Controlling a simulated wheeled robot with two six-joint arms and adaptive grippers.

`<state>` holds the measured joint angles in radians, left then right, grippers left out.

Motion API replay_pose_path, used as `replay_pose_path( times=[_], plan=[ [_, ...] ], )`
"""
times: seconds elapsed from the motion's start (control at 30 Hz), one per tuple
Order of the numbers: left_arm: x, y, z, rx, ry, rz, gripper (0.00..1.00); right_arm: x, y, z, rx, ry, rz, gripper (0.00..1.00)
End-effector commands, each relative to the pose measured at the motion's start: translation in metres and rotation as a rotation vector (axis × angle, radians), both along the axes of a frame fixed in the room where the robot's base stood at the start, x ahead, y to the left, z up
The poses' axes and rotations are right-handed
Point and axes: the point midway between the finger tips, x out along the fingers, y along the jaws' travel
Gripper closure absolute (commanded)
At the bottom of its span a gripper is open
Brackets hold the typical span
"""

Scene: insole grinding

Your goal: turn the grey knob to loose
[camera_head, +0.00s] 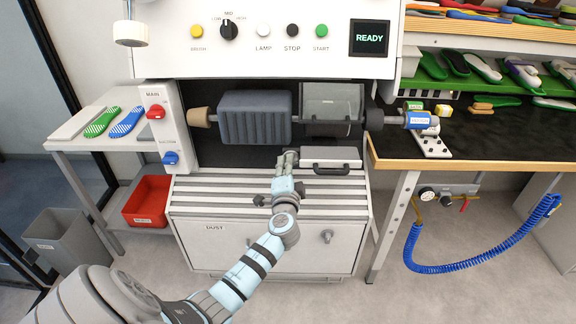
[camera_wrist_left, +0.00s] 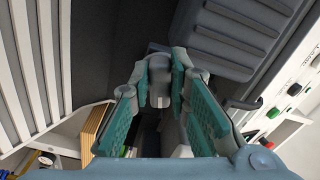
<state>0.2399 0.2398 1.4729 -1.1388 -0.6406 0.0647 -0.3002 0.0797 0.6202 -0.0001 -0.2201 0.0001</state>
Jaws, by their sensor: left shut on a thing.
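The grey knob (camera_wrist_left: 159,80) sits between the fingertips of my left gripper (camera_wrist_left: 160,92) in the left wrist view. The two teal-padded fingers close on it from both sides. In the head view my left gripper (camera_head: 289,158) reaches in at the front of the grinding machine, below the dark ribbed cover (camera_head: 255,118) and left of a grey box with a handle (camera_head: 331,159). The knob is largely hidden there behind the fingers. I cannot read any mark for loose. My right gripper is not in view.
The control panel (camera_head: 265,38) above shows a READY screen (camera_head: 369,38). The slatted bench (camera_head: 215,193) lies under my arm. A side table (camera_head: 75,128) with green and blue insoles stands left. A black worktop (camera_head: 480,140) extends right, with a coiled blue hose (camera_head: 470,262) below.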

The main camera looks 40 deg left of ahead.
Motion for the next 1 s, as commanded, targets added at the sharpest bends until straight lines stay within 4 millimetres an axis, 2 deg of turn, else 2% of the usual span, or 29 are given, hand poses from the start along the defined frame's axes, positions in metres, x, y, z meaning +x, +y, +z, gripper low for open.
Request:
replay_pose_path(
  times=[0.43,1.0],
  plan=[
    [-0.0004,0.0004,0.0030,0.215,0.166,0.000,1.00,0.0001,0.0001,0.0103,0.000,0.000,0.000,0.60],
    [-0.0003,0.0003,0.0030,0.260,0.198,0.000,1.00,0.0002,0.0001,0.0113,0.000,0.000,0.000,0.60]
  ],
)
